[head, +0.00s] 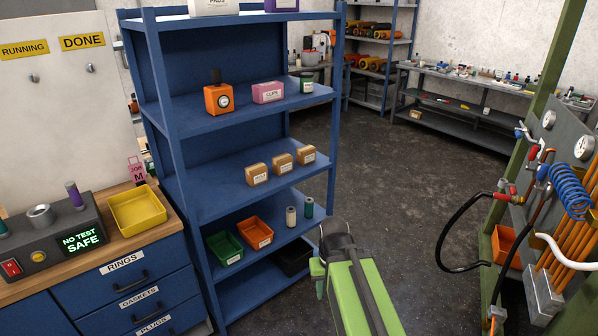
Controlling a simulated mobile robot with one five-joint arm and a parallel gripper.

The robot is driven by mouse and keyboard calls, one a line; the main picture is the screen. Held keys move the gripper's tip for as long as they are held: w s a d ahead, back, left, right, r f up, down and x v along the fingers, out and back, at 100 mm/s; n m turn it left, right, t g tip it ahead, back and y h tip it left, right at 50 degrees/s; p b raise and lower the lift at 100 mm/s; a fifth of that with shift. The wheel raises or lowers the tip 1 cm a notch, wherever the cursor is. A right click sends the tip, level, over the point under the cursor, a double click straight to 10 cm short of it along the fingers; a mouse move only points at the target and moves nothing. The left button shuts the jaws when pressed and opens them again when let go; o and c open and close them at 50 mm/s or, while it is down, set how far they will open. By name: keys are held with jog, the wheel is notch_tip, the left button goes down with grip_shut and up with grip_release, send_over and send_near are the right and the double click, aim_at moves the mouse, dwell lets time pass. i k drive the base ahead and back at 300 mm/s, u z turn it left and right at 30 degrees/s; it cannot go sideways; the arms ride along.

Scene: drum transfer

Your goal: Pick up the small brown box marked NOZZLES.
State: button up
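Three small brown boxes stand in a row on the middle level of the blue shelf unit (215,195): a left box (256,174), a middle box (282,163) and a right box (306,155). Each has a white label on its front, too small to read, so I cannot tell which is marked NOZZLES. My green arm reaches in from the bottom, and its dark end with my gripper (336,236) is in front of the shelf's right side, lower in the picture than the boxes and apart from them.
The level above holds an orange gauge box (219,99), a pink box (267,92) and a green can (306,83). Below are a green bin (225,248) and an orange bin (255,233). A workbench stands left, a hose panel right; open floor lies between.

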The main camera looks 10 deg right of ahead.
aim_at(283, 163)
jog(key=u, duration=0.15)
jog(key=i, duration=0.95)
jog(key=z, duration=0.1)
